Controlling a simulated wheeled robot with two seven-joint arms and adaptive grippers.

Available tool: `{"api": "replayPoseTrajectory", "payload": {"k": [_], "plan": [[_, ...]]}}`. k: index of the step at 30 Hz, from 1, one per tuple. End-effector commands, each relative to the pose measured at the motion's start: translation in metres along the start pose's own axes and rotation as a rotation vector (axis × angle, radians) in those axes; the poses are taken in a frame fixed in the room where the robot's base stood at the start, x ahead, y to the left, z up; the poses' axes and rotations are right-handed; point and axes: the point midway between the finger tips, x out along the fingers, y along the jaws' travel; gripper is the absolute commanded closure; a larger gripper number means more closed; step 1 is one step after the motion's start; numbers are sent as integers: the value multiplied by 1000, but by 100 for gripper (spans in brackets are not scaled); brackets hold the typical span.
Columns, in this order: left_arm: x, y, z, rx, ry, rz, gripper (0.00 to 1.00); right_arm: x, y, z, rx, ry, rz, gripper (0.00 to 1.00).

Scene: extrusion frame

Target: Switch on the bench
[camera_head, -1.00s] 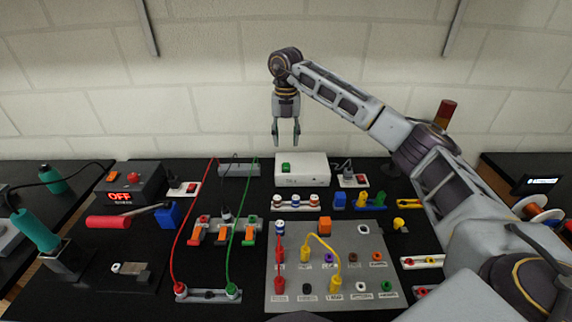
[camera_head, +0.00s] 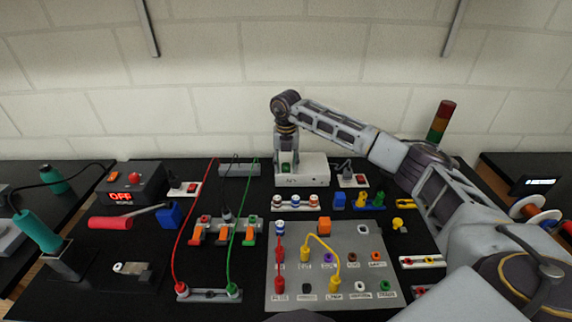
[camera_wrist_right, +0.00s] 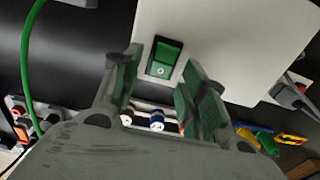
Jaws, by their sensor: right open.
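A white box (camera_head: 314,171) stands at the back of the bench, with a green rocker switch (camera_wrist_right: 165,57) on its top. In the head view my right gripper (camera_head: 287,171) points down at the left part of this box and mostly covers the switch. In the right wrist view my right gripper (camera_wrist_right: 165,78) is open and empty, its dark fingers to either side of the switch. I cannot tell whether it touches the switch or box. A black unit (camera_head: 135,186) at the back left has a red lit display reading OFF. My left gripper is not in view.
A grey panel (camera_head: 353,297) with coloured jacks and yellow and red leads lies in front. Red and green cables rise from a terminal strip (camera_head: 209,297). A stack light (camera_head: 441,120) stands behind my right arm. Red rocker switches (camera_head: 354,181) flank the box.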

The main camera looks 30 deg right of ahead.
Motion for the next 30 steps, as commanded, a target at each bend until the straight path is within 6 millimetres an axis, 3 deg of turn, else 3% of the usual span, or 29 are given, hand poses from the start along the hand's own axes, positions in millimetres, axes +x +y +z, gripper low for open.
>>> {"api": "replayPoseTrajectory", "payload": {"k": [10, 20, 30], "plan": [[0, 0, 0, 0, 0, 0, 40, 2, 0, 0, 0, -1, 0, 58], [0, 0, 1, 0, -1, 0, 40, 2, 0, 0, 0, -1, 1, 100], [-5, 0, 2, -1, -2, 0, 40, 0, 0, 2, 1, 33, 0, 100]]}}
